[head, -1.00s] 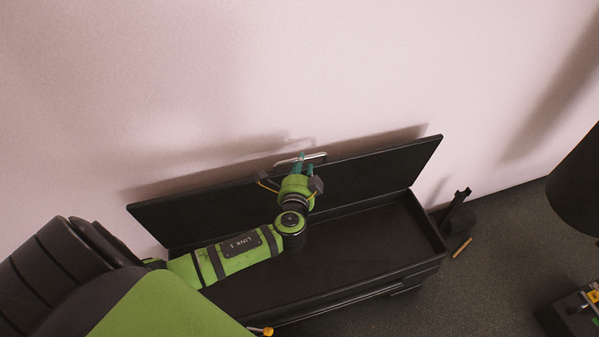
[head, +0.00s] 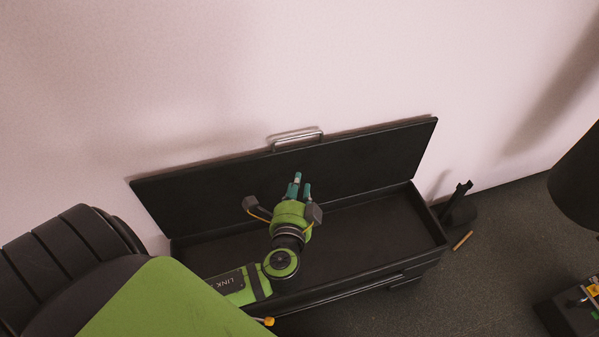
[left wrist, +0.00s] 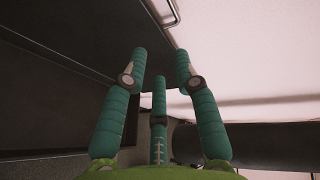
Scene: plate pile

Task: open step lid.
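The black step lid (head: 370,150) stands raised against the pale wall in the head view, with a metal handle (head: 298,140) on its top edge. The black step box (head: 345,235) below it is open, and its visible inside looks empty. In the left wrist view the lid (left wrist: 110,25) and its handle (left wrist: 168,14) show at the top. My left gripper (head: 299,186) is in front of the lid, below and apart from the handle. Its teal fingers are spread and hold nothing, as the left wrist view (left wrist: 160,75) also shows. My right gripper is not in view.
A black stand-like object (head: 458,205) and a small orange stick (head: 462,241) lie on the dark floor right of the box. A large dark rounded object (head: 580,185) is at the right edge. Floor (head: 480,285) between them is clear.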

